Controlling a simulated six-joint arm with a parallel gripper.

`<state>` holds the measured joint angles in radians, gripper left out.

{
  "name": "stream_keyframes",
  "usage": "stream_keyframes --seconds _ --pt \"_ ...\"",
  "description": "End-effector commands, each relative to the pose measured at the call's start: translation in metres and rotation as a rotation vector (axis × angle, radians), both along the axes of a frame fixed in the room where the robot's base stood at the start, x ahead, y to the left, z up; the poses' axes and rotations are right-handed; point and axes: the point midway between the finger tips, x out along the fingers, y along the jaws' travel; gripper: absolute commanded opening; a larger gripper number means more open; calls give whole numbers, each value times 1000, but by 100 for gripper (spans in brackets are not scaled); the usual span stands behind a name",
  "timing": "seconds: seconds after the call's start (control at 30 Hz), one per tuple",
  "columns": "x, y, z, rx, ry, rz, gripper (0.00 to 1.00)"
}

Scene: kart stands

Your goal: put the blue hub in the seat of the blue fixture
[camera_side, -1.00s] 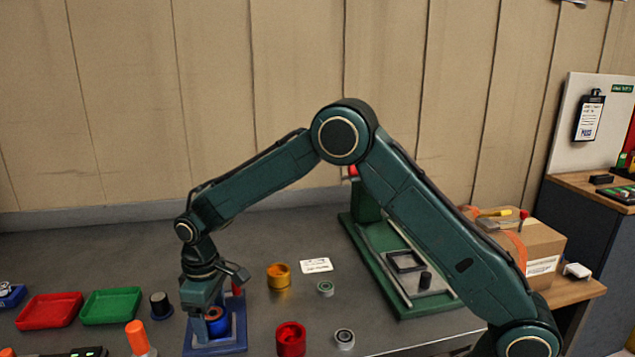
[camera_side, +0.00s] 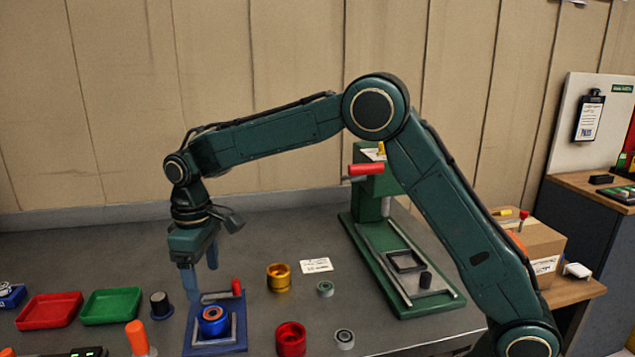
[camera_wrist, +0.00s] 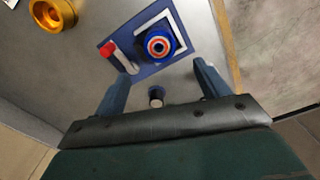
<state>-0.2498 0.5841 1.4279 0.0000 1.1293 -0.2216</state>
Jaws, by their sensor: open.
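The blue hub (camera_side: 213,321) stands in the seat of the blue fixture (camera_side: 228,346), with an orange-brown ring showing in its top. In the wrist view the hub (camera_wrist: 159,46) sits inside the pale frame of the fixture (camera_wrist: 141,71). A red-tipped clamp lever (camera_side: 237,288) stands at the fixture's back right corner and swings clear of the hub. My gripper (camera_side: 201,283) is open and empty above the hub, apart from it.
A gold hub (camera_side: 279,277), a red hub (camera_side: 291,338) and small grey rings stand to the right. A dark cylinder (camera_side: 160,304), a green tray (camera_side: 111,306) and a red tray (camera_side: 50,311) lie left. A green press (camera_side: 400,270) stands at the back right.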

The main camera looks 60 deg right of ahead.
Motion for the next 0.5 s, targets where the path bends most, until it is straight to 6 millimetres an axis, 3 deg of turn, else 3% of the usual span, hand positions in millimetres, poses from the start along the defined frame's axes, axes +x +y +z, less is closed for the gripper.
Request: stream_keyframes --seconds 0.2,0.5 --pt "0 0 15 0 0 0 74" --pt "0 0 17 0 1 0 74"
